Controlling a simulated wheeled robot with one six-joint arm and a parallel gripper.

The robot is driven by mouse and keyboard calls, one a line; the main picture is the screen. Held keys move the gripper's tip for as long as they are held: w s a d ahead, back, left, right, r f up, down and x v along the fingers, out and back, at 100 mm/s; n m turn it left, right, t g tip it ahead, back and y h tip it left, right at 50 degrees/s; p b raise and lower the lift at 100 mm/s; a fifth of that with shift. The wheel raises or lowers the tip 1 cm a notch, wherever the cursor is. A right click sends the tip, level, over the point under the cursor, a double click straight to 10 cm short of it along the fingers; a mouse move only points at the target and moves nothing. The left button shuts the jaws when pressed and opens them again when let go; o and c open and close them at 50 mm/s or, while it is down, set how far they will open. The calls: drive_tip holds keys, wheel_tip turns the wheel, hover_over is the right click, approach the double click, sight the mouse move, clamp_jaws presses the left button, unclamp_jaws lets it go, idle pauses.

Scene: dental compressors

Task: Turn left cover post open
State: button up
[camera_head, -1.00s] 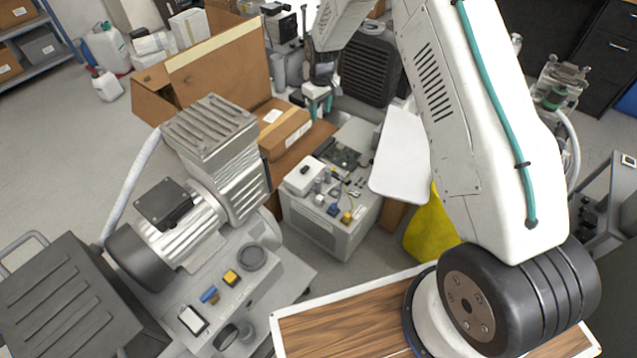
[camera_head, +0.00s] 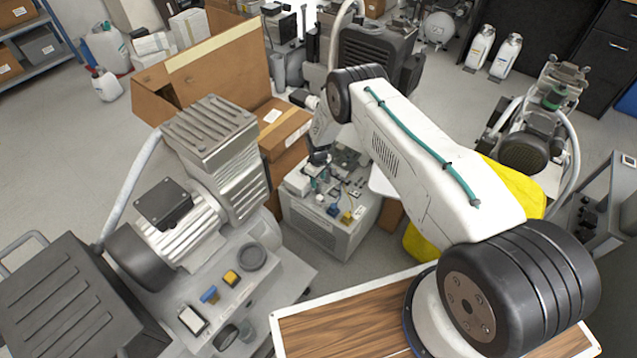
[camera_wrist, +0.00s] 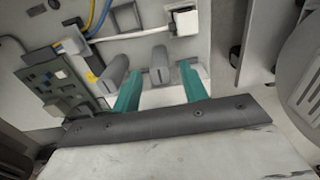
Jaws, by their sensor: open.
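An open-topped grey unit (camera_head: 322,232) stands at the middle of the head view, with small parts, a circuit board and upright pieces on top. In the wrist view, two grey rounded posts, one (camera_wrist: 115,71) and another (camera_wrist: 160,64), stand near a white part (camera_wrist: 163,98). I cannot tell for sure which is the left cover post. My gripper (camera_wrist: 161,67) has its teal fingers apart, one on each side of the second post in the picture; contact is not clear. In the head view, my gripper (camera_head: 318,178) is low over the unit's top and partly hidden by my arm.
A green circuit board (camera_wrist: 55,82) and blue and yellow wires lie close to the fingers. Cardboard boxes (camera_head: 284,130) stand behind the unit, and a silver compressor (camera_head: 190,220) stands to its left. A yellow thing (camera_head: 520,185) is partly behind my arm.

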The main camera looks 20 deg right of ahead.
drive_tip(key=shift+f, duration=1.35)
clamp_jaws()
drive_tip(key=shift+m, duration=0.4)
drive_tip(key=m, duration=0.4)
drive_tip(key=shift+m, duration=0.4)
drive_tip(key=m, duration=0.5)
drive_tip(key=shift+w, duration=0.1)
drive_tip(key=shift+r+m, duration=0.1)
drive_tip(key=shift+m, duration=0.2)
